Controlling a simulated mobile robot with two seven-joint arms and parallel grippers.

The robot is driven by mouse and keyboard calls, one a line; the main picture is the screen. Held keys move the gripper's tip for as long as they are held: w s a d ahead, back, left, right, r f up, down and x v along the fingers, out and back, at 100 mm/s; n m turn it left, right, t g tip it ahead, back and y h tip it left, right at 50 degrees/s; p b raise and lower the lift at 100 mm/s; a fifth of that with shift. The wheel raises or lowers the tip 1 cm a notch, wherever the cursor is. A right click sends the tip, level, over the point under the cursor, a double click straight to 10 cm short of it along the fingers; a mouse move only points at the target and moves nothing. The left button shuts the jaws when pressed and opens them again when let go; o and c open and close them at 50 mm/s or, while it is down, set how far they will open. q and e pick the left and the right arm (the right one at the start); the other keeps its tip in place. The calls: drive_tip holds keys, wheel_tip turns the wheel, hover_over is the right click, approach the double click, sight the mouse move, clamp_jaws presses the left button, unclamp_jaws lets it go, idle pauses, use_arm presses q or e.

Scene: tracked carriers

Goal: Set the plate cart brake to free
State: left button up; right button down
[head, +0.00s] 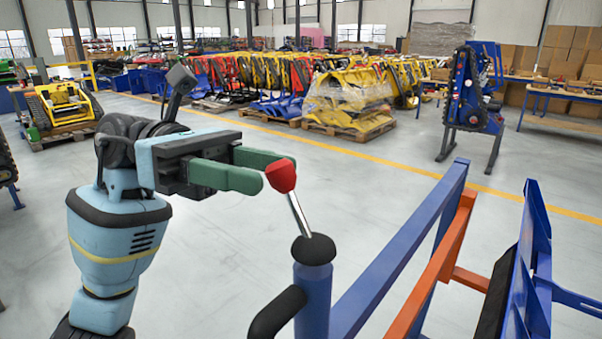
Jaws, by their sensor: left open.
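The brake lever has a red knob (281,175) on a thin metal rod (299,215) that rises from a black boot (313,249) on a blue post (312,300). The lever tilts up and to the left. My left gripper (262,170) is open, with its green fingers pointing right at the red knob. The fingertips are at or just beside the knob's left side; I cannot tell whether they touch it. The plate cart shows as a blue rail (402,251) and an orange rail (436,264) to the right of the post. My right gripper is not in view.
A black curved handle (277,312) joins the post low on its left. A blue panel frame (530,265) stands at the right edge. Grey floor (340,190) beyond is clear up to pallets with yellow parts (350,105). A blue machine (468,95) stands at the back right.

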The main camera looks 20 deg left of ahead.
sight(297, 180)
use_arm(q)
drive_tip(key=shift+s+d+p, duration=0.15)
drive_tip(key=shift+d+p, duration=0.05)
drive_tip(key=shift+d, duration=1.1)
drive_tip(key=shift+s+d+p, duration=0.15)
drive_tip(key=shift+d, duration=1.15)
drive_tip(key=shift+c, duration=0.4)
clamp_jaws()
